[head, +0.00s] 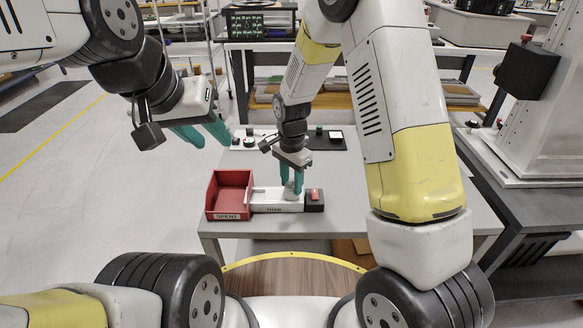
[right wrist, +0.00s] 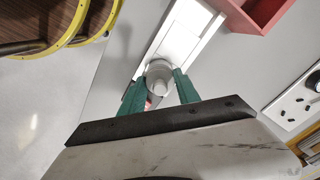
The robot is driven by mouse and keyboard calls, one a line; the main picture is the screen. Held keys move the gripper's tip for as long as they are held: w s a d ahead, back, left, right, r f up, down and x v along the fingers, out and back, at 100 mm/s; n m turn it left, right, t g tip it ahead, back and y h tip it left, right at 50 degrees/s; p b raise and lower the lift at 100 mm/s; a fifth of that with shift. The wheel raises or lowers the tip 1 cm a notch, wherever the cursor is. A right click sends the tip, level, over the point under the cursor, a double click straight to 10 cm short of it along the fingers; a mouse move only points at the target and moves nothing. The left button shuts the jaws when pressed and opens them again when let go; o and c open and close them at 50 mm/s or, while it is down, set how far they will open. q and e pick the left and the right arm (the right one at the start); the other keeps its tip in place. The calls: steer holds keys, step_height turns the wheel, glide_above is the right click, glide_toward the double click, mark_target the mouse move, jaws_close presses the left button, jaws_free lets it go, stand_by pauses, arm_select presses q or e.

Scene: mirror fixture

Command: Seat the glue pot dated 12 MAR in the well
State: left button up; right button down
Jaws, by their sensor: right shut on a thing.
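My right gripper (head: 292,180) points down over the white fixture (head: 266,198) on the table. It is shut on a small grey-white pot (head: 290,193). In the right wrist view the pot (right wrist: 160,76) sits between the two teal fingertips, over the near end of the fixture (right wrist: 183,38). No date on it can be read, and the well is hidden. I cannot tell whether the pot touches the fixture's bottom. My left gripper (head: 205,134) is open and empty, raised left of the table.
A red bin marked SPENT (head: 228,216) adjoins the fixture's left end. A dark block with a red top (head: 314,201) stands at its right end. Behind lie a white panel (head: 238,142) and a black tray (head: 327,146) with small items. The table's right side is clear.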

steer(key=shift+f, duration=0.3)
steer(key=shift+f, duration=0.2)
steer(key=c, duration=0.9)
jaws_free()
steer(key=shift+r, duration=0.1)
